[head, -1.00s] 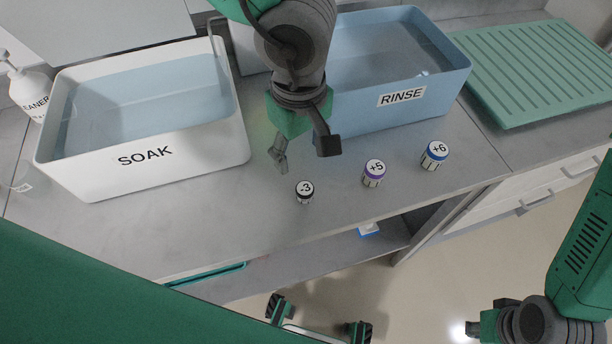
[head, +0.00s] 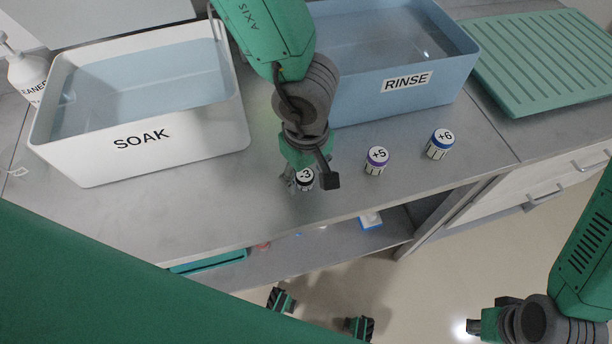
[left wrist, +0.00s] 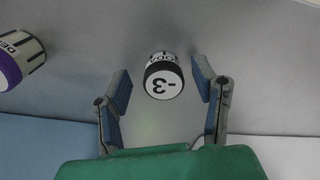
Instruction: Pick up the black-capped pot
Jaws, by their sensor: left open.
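The black-capped pot (head: 305,180), marked -3, stands upright on the grey counter near its front edge. My left gripper (head: 311,182) is open and low over the counter at this pot. In the left wrist view the pot (left wrist: 163,77) shows between the two spread fingertips of my left gripper (left wrist: 161,82), with a gap on both sides. In the head view the gripper partly hides the pot's sides. My right gripper (head: 482,326) is at the lower right, away from the counter; its finger opening is not clear.
A purple-capped pot (head: 377,160), marked +5, and a blue-capped pot (head: 440,143), marked +6, stand to the right. The white SOAK tub (head: 205,131) is at left, the blue RINSE tub (head: 400,98) behind. A green ribbed mat (head: 545,60) lies at right. The front-left counter is clear.

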